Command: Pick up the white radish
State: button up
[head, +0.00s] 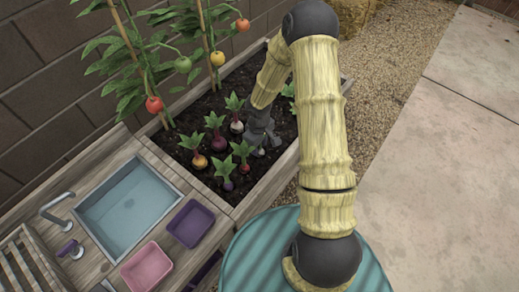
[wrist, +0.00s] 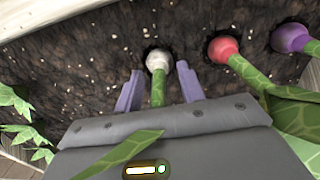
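The white radish (wrist: 158,61) sits in the dark soil, its pale round top showing and its green stem running toward my gripper. My gripper (wrist: 160,69) is open, with one purple-grey finger on each side of the radish and stem. Gaps show between the fingers and the radish, so it is not clasped. In the head view, my gripper (head: 259,142) is low over the right side of the planted bed and hides most of this radish.
A red radish (wrist: 223,48) and a purple one (wrist: 290,38) grow to the right in the wrist view. Staked tomato plants (head: 150,60) stand at the back of the bed. A sink (head: 128,208), a purple tray (head: 191,223) and a pink tray (head: 147,268) are at the left front.

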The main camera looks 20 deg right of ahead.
dwell(0.4)
grip_shut()
notch_tip(320, 180, up, 10)
jog(key=shift+r+p, duration=0.1)
jog(key=shift+p, duration=0.2)
dwell(0.7)
